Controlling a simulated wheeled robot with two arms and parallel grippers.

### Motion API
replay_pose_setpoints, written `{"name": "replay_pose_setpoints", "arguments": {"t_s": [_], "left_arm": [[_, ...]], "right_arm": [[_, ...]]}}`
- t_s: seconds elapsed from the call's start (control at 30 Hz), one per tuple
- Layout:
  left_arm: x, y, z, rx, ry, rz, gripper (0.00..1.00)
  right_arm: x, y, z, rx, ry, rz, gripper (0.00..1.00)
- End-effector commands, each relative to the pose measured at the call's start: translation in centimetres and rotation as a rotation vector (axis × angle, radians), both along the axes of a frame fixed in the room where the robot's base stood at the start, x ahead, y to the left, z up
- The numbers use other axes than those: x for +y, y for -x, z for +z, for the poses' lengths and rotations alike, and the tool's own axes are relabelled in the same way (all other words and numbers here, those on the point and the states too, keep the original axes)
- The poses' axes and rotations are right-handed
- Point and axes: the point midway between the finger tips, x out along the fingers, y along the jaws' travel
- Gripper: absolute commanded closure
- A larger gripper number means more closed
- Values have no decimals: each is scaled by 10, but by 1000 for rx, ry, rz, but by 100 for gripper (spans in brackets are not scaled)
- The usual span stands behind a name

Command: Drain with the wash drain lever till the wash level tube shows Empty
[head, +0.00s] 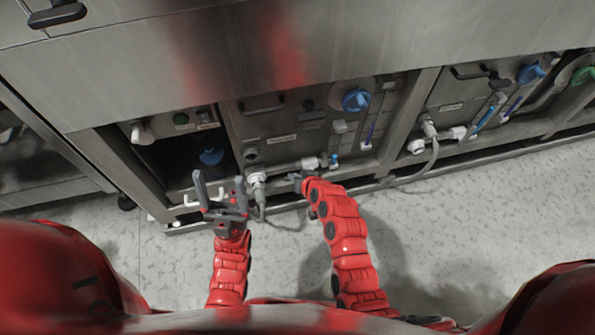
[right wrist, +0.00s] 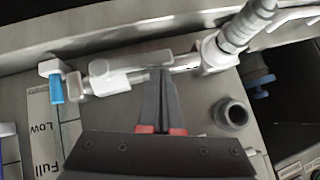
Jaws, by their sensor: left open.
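The wash drain lever looks to be the pale grey bar (right wrist: 142,62) along the white drain pipe (head: 290,166). My right gripper (right wrist: 161,72) is at the bar's right end in the right wrist view, its fingers together. I cannot tell whether the bar is between them. In the head view the right gripper (head: 299,178) is beside the pipe. The level tube shows a short blue stretch (right wrist: 56,88) at its pipe end, past the Low mark on its scale plate (right wrist: 42,130); no Empty mark is readable. My left gripper (head: 221,195) is open and empty, left of the pipe.
A blue knob (head: 356,99) is on the panel above. To the right, another panel has a tube with a long blue column (head: 487,116). A grey hose (head: 420,175) loops near the floor. The pale floor (head: 480,220) in front is clear.

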Motion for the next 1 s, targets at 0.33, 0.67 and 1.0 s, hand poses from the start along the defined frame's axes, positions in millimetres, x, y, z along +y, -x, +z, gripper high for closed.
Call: {"name": "replay_pose_setpoints", "arguments": {"t_s": [0.33, 0.67, 1.0], "left_arm": [[0, 0, 2, 0, 0, 0, 25], [0, 0, 2, 0, 0, 0, 25], [0, 0, 22, 0, 0, 0, 25]], "right_arm": [[3, 1, -5, 2, -1, 2, 100], [4, 2, -6, 3, -1, 2, 100], [4, -5, 23, -1, -3, 0, 100]]}}
